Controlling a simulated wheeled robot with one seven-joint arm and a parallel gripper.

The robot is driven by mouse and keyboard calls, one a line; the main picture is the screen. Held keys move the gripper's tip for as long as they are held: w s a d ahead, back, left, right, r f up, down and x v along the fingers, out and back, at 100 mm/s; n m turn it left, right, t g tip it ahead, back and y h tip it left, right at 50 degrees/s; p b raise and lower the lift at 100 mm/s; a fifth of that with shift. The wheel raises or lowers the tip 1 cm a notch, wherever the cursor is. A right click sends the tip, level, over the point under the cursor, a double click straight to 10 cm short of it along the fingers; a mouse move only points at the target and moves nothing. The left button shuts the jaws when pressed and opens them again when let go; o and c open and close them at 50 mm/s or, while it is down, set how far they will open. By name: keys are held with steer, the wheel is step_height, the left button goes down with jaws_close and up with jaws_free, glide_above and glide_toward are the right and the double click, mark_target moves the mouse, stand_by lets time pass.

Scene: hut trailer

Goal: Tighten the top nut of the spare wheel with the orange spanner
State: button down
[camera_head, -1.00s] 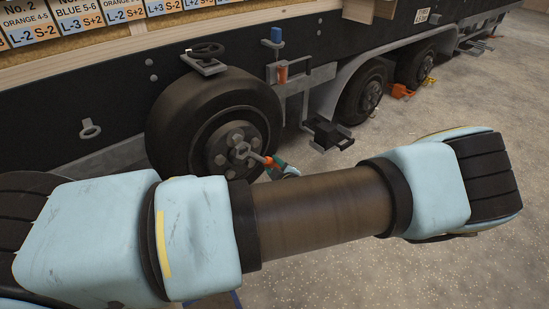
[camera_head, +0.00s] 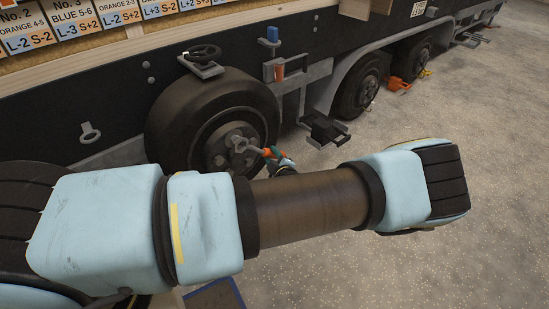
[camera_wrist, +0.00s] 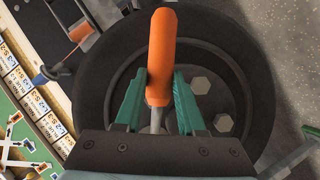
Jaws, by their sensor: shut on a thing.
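The spare wheel (camera_head: 165,125) is a black tyre with a dark hub and grey nuts, mounted upright on the trailer's side. The orange spanner (camera_head: 268,153) has a grey head (camera_head: 238,144) in front of the hub, close to the upper nuts. I cannot tell whether it sits on a nut. My gripper (camera_head: 281,160) is right of the hub, shut on the spanner. In the wrist view, the teal fingers of my gripper (camera_wrist: 159,78) flank the orange handle (camera_wrist: 162,45). Two hub nuts show there (camera_wrist: 200,83); the top nut cannot be singled out.
A black handwheel (camera_head: 204,53) on a bracket sits above the tyre. Brackets with a red-orange part (camera_head: 279,70) and a black step (camera_head: 325,128) stand right of it. More wheels (camera_head: 362,85) are farther right. The grey floor at right is open.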

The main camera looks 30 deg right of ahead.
step_height(320, 180, up, 12)
steer(key=w+d+n+t+h+p, duration=0.1)
steer(key=n+t+p, duration=0.3)
steer(key=n, duration=0.7)
steer(key=shift+d+f+t+h, duration=0.15)
steer(key=shift+t+h, duration=0.35)
steer(key=shift+t, duration=0.1)
steer(key=shift+w, duration=0.3)
steer(key=shift+w+a, duration=0.25)
steer(key=shift+w, duration=0.6)
